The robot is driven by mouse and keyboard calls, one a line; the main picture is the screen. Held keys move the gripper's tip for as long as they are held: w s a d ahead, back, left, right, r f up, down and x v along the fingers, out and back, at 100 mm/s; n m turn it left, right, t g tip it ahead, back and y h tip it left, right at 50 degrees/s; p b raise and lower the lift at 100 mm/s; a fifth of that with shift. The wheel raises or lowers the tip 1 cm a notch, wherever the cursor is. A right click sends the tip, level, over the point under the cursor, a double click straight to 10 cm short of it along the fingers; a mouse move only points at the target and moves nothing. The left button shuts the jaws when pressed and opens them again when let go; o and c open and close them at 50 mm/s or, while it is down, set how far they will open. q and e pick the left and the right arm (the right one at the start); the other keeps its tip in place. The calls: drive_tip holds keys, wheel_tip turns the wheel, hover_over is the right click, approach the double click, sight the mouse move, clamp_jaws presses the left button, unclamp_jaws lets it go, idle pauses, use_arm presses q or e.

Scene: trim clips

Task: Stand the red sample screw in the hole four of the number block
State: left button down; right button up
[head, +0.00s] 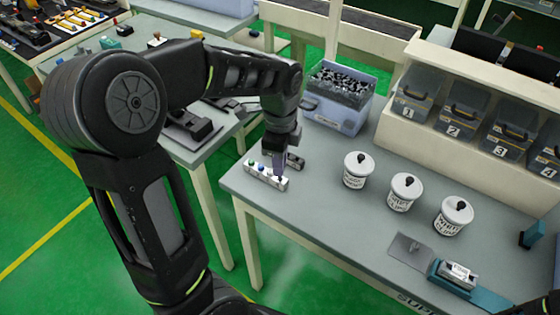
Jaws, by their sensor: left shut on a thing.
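The number block (258,177) is a pale, narrow bar near the left end of the grey workbench. A green and a blue screw head show toward its left end. My left gripper (280,174) points down at the right part of the block. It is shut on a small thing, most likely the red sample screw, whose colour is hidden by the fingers. I cannot tell whether that thing is in a hole or just above it. The hole numbers are too small to read. My right gripper is not in view.
A dark holder (297,161) lies just behind the block. A bin of dark parts (338,97) stands behind it. Three white lidded tubs (354,170) stand to the right. A teal fixture (452,275) is at front right; numbered bins (412,100) line the back.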

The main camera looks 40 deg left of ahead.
use_arm(q)
drive_tip(key=shift+f+b, duration=0.9)
drive_tip(key=shift+f, duration=0.45)
idle(0.3)
drive_tip(key=c, duration=1.3)
unclamp_jaws()
drive_tip(key=shift+c, duration=0.2)
wheel_tip(320, 180, up, 8)
drive_tip(key=shift+f, duration=0.1)
